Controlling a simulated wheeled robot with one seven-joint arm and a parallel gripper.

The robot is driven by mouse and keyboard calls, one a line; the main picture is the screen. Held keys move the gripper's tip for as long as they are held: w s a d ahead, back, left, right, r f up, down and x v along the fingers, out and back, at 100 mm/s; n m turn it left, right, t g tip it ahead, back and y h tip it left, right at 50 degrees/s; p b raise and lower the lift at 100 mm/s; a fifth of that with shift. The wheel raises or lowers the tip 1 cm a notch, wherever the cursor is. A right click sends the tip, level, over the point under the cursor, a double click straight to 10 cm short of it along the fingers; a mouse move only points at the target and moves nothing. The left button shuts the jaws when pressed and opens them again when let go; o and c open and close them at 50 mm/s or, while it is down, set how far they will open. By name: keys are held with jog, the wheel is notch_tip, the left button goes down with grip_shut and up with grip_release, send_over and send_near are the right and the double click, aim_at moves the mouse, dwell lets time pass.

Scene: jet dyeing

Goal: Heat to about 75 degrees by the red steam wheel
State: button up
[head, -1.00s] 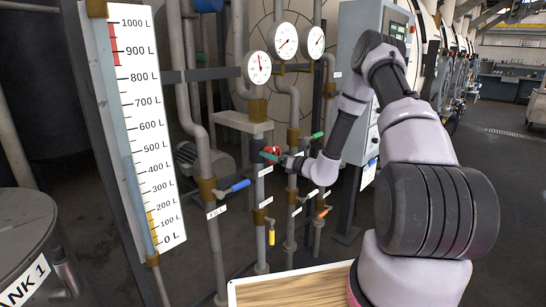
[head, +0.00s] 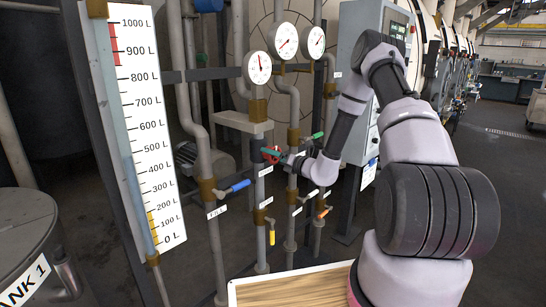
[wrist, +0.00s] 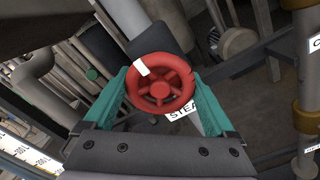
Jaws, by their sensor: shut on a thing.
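The red steam wheel (wrist: 160,88) is a spoked handwheel with a white mark on its upper left rim, in the middle of the wrist view. A partly hidden label reading "STEA" (wrist: 183,114) is behind it. My gripper (wrist: 160,80) has its teal fingers on either side of the wheel rim, shut on it. In the head view the red wheel (head: 270,158) is mostly hidden by my gripper (head: 274,152). Three round dials, a left one (head: 258,67), a middle one (head: 286,41) and a right one (head: 316,42), are above; their figures are too small to read.
A blue-handled valve (head: 236,186) is left of the wheel. A yellow-handled valve (head: 271,237), an orange one (head: 324,212) and a green one (head: 317,136) are close by on the pipes. A litre scale (head: 145,130) stands at the left, and a grey control cabinet (head: 360,80) behind my arm.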

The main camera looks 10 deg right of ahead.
jog(key=o, duration=1)
jog(key=shift+o, duration=0.2)
jog(key=v, duration=1.1)
